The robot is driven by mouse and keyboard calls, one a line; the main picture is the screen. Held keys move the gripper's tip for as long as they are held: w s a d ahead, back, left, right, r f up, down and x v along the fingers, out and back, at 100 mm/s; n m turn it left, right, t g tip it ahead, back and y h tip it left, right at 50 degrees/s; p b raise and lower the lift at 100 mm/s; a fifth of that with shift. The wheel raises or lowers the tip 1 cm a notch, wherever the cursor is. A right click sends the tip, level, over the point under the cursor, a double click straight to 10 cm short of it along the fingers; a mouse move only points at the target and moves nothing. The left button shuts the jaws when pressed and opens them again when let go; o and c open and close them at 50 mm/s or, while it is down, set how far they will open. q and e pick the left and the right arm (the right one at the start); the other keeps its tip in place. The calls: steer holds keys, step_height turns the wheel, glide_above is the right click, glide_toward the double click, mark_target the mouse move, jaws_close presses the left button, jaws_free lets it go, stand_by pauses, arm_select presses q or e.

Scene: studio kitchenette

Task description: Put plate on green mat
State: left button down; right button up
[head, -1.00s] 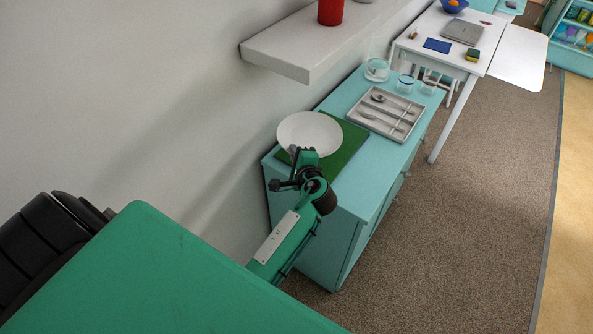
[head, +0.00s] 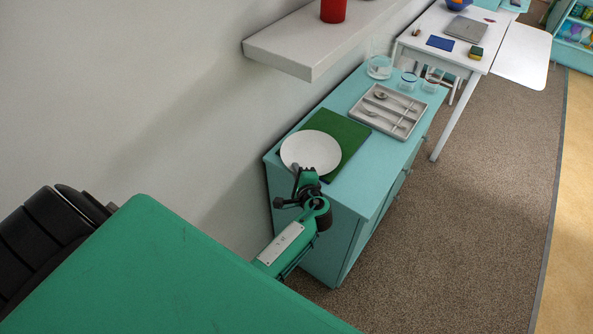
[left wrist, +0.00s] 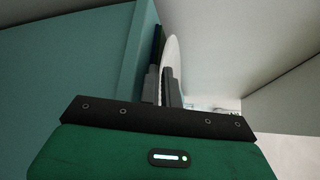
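The white plate (head: 311,150) shows over the near-left part of the green mat (head: 347,136) on the turquoise cabinet. The mat's far and right parts are bare. I cannot tell whether the plate touches the mat. My left gripper (head: 299,180) is at the plate's near rim, shut on it. In the left wrist view the plate (left wrist: 171,52) shows edge-on as a thin white sliver at the two dark fingers (left wrist: 161,86), which stand close together. My right gripper is in neither view.
A grey cutlery tray (head: 388,112) stands on the cabinet (head: 352,196) behind the mat, with glasses (head: 407,82) beyond it. A white wall shelf (head: 320,50) overhangs on the left. A white table (head: 462,62) stands farther back.

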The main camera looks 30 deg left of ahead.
arm_select(q)
steer(key=c, duration=1.9)
jaws_free()
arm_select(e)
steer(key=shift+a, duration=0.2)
